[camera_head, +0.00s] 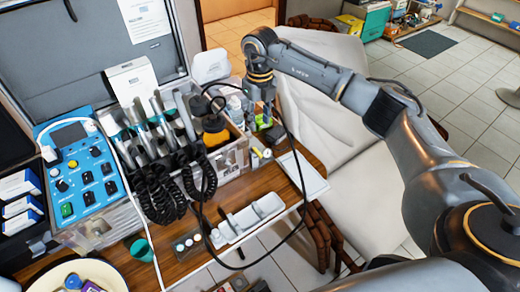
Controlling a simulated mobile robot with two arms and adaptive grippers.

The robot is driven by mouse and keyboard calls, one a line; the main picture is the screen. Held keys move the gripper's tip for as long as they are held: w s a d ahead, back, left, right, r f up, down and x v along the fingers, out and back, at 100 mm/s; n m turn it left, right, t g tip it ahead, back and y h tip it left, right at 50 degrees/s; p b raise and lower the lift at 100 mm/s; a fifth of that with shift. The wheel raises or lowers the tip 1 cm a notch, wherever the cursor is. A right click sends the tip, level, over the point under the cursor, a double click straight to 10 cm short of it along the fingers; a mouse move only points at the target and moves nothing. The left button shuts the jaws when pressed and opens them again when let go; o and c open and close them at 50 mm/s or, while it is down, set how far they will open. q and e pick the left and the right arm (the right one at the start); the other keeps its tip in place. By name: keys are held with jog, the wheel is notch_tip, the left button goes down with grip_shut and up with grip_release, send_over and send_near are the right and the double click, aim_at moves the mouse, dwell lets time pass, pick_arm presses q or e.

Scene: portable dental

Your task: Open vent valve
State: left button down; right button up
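My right arm comes in from the right, and its gripper (261,118) points down at the table's back part, just right of the instrument holder. The fingers are small and dark, close to a small green item (264,124). I cannot tell whether they touch it or are open. No vent valve can be made out with certainty. A dark-topped unit with an orange-yellow band (214,136) stands left of the gripper, with black hoses around it. A blue control panel (84,170) with black knobs and a yellow knob is at the left. My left gripper is not in view.
Dental handpieces (150,122) with coiled black cords fill the holder's front. A looping black cable hangs over the wooden table (178,262). A white tray (246,218) lies in front and a cream dental chair (350,180) stands to the right.

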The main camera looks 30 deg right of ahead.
aim_at(260, 154)
notch_tip(260, 154, down, 12)
jog(key=p, duration=0.2)
jog(key=shift+d+f+p, duration=0.1)
jog(key=shift+f+p, duration=0.1)
jog(key=shift+p, duration=0.2)
jog(key=shift+f, duration=0.65)
grip_shut()
